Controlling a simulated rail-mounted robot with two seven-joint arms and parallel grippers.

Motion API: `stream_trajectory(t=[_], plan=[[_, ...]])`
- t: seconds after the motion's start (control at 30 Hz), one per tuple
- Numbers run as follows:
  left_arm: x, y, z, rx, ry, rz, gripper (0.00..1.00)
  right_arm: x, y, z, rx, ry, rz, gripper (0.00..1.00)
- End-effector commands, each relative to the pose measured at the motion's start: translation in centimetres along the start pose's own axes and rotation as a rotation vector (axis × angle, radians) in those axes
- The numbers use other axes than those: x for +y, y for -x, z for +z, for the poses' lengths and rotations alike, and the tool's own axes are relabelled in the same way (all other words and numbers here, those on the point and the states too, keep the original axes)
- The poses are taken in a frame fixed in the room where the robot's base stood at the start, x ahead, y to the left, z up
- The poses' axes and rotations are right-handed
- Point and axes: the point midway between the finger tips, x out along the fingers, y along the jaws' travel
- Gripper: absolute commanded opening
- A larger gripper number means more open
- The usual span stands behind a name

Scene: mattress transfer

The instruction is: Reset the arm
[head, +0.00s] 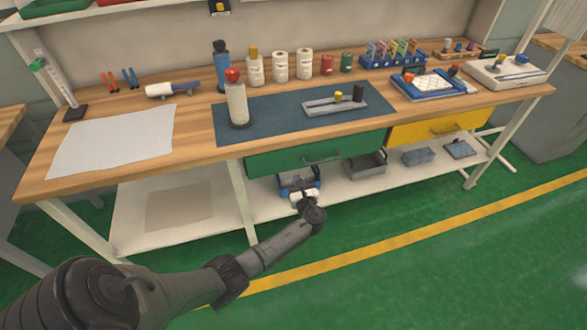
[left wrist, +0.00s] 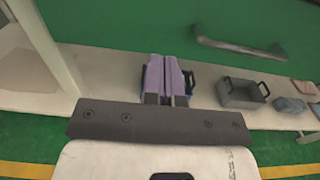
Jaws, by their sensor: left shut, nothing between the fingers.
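My left arm reaches in from the lower left of the head view. Its gripper (head: 303,188) is in front of the bench's lower shelf, below the green drawer (head: 315,153). In the left wrist view the two fingers of the gripper (left wrist: 167,75) are together with nothing between them. A blue container (head: 286,180) on the lower shelf is partly hidden behind the gripper. The green drawer is shut, and its metal handle shows above and to the right of the fingers in the left wrist view. My right gripper is not in view.
A grey bin (head: 366,164) and smaller grey items stand on the lower shelf (head: 330,203) to the right. The wooden bench top (head: 190,120) carries bottles, a dark mat (head: 265,112) and a white sheet (head: 112,140). The green floor in front is clear.

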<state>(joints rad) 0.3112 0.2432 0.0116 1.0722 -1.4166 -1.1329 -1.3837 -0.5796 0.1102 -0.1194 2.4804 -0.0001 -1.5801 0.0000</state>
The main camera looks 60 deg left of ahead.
Motion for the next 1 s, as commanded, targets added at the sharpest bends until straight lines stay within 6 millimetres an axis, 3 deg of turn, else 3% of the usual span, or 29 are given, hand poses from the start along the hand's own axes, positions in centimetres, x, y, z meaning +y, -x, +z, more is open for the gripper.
stream_trajectory(t=[0.2,0.4,0.83,1.0], plan=[[0.0,3.9,0.2,-0.001,0.001,0.000,0.00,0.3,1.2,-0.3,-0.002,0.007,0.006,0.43],[0.0,6.1,0.1,-0.001,0.001,0.001,0.00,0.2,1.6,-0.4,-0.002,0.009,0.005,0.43],[0.0,7.0,0.1,-0.003,0.008,0.001,0.00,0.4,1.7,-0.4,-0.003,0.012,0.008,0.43],[0.1,7.0,0.1,-0.005,0.143,0.007,0.00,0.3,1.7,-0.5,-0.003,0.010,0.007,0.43]])
